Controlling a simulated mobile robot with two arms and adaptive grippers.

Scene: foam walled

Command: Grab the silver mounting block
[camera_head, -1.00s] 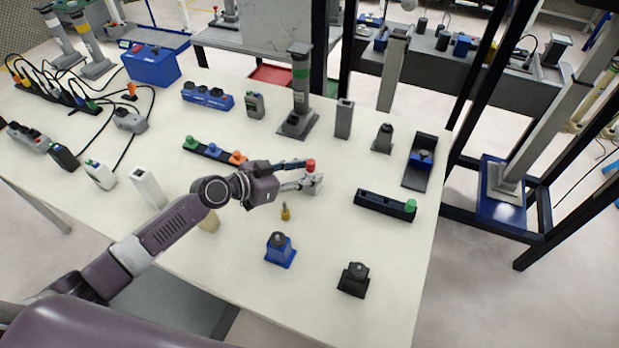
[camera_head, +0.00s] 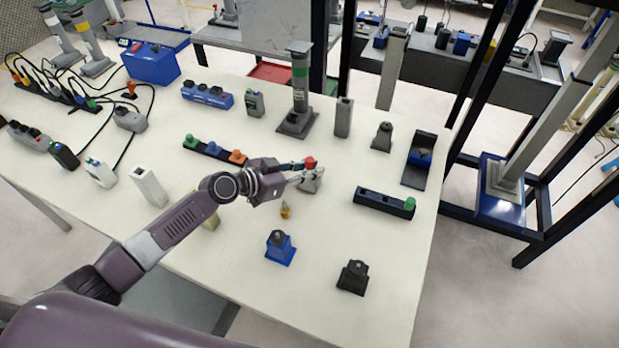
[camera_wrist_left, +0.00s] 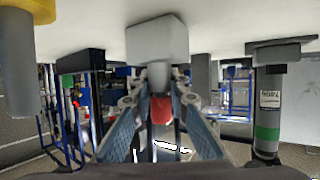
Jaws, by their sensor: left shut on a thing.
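The silver mounting block (camera_head: 311,184) is a small light grey block with a red knob on top. It is on the white table, right of the middle in the head view. My left gripper (camera_head: 306,168) reaches it from the left and is shut on its upper part. The left wrist view is upside down: the block (camera_wrist_left: 157,42) shows at the top middle, and the red knob hangs between the two blue-grey fingers. The fingers hide part of the block's neck. I cannot tell whether the block is clear of the table. My right gripper is not in view.
A small yellow piece (camera_head: 285,211) and a blue block (camera_head: 280,248) lie in front. A black rail with a green knob (camera_head: 385,203) is to the right. A rail with coloured knobs (camera_head: 215,150) is behind the forearm. A grey post (camera_head: 299,95) stands further back.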

